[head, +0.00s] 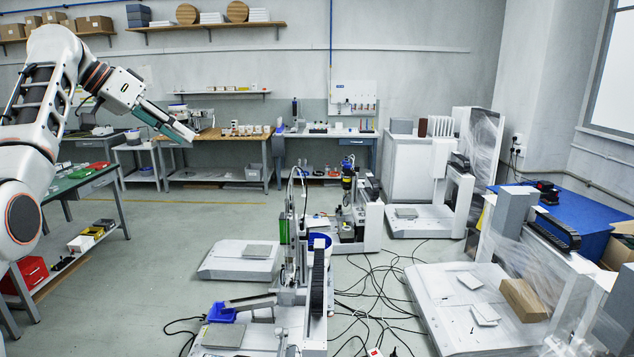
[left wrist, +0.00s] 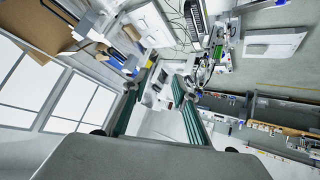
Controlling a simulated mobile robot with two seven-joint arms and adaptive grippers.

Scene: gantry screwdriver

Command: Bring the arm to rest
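My left arm is raised at the upper left of the head view. Its gripper (head: 165,120) points right and slightly down, in the air above the floor and in front of the back benches. In the left wrist view the two green fingers of this gripper (left wrist: 161,82) stand apart with nothing between them. It touches nothing that I can see. My right arm and gripper are in neither view. A gantry machine (head: 290,285) with a vertical rail stands low in the centre of the head view, well below the gripper.
A green-topped bench (head: 75,183) stands at the left, below my arm. Benches (head: 220,136) line the back wall under a shelf (head: 208,26). A blue table (head: 580,218) and a white platform (head: 455,320) stand at the right. Black cables lie on the floor.

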